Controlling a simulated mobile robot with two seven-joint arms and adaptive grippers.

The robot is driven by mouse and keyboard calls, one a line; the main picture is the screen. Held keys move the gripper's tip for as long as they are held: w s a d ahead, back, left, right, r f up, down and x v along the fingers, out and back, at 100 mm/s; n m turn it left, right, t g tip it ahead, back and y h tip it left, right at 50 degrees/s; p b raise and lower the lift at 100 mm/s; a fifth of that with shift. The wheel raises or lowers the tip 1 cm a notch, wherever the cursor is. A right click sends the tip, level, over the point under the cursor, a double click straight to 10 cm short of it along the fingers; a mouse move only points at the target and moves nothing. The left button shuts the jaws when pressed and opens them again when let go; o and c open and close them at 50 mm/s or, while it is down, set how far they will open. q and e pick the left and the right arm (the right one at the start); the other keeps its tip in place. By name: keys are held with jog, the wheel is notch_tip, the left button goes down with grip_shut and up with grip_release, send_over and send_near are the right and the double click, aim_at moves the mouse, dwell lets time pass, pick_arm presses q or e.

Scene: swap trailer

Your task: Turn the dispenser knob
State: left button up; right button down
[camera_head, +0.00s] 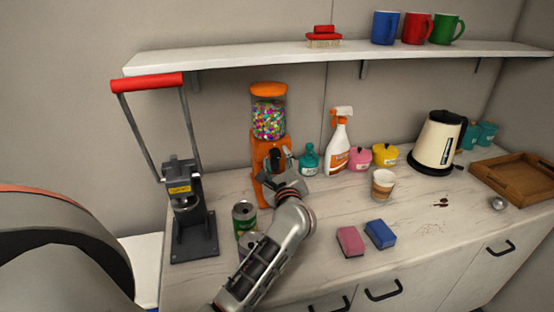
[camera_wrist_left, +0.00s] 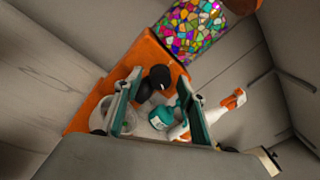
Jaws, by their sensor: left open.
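The orange dispenser (camera_head: 260,150) stands against the wall, with a clear globe of colourful candies (camera_head: 268,118) and an orange lid. Its black knob (camera_wrist_left: 156,80) is on the front. My left gripper (camera_head: 277,163) is in front of the dispenser and partly covers the knob area. In the left wrist view, the open fingers of my left gripper (camera_wrist_left: 158,92) lie on either side of the knob, with gaps visible. I cannot tell whether either finger touches it. My right gripper is not in view.
A lever press (camera_head: 186,215) with a red handle stands left of the dispenser. A green can (camera_head: 244,217) is close to my left arm. A teal bottle (camera_head: 309,162), spray bottle (camera_head: 338,150) and paper cup (camera_head: 383,184) stand to the right. A shelf (camera_head: 220,61) hangs above.

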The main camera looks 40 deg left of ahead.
pick_arm(q)
jog(key=c, duration=1.1)
jog(key=m, duration=0.2)
jog(key=shift+m+g, duration=0.3)
jog(key=shift+m, duration=2)
